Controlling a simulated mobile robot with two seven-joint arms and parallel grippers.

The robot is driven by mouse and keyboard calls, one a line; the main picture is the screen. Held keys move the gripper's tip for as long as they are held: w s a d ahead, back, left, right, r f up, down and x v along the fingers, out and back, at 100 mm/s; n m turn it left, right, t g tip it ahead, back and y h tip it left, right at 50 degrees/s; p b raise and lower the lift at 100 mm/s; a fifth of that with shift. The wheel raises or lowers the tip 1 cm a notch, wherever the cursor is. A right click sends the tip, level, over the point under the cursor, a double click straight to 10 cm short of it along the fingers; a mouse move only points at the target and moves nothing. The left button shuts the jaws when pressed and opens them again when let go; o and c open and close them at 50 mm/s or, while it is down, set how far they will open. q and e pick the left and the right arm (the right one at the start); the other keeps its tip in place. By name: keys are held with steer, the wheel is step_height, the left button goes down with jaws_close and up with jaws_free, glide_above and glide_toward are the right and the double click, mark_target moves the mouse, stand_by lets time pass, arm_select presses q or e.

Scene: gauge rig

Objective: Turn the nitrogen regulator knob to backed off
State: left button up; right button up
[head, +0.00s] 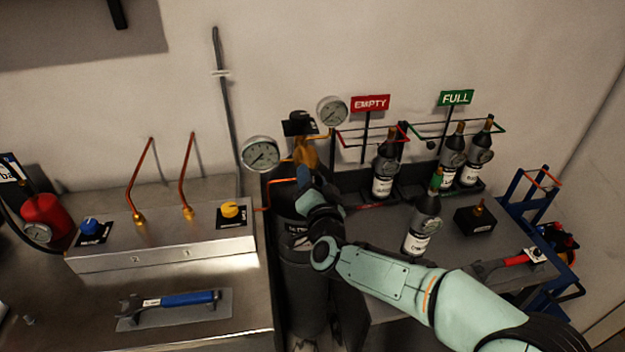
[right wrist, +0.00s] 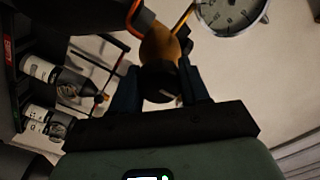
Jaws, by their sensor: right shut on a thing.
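The nitrogen regulator has a brass body (head: 306,152) on top of a dark cylinder (head: 305,270), with one white dial gauge (head: 262,153) at its left and another (head: 332,111) at its upper right. My right gripper (head: 304,174) is at the front of the regulator and hides the knob in the head view. In the right wrist view, the dark round knob (right wrist: 159,80) sits between the two fingers, in front of the brass body (right wrist: 160,46). The gripper is shut on it. The knob's setting cannot be read. My left gripper is not in view.
A steel bench (head: 180,305) at left holds a panel with blue (head: 90,226) and yellow (head: 230,210) knobs and a blue-handled wrench (head: 180,299). Several dark bottles (head: 423,225) stand at right by the EMPTY (head: 370,103) and FULL (head: 456,97) signs. Copper pipes run close by.

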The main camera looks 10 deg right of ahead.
steer(key=o, duration=1.1)
steer(key=shift+f, duration=0.1)
steer(key=shift+c, duration=0.2)
steer(key=shift+s, duration=0.15)
steer(key=s, duration=1.3)
steer(key=shift+a, duration=0.1)
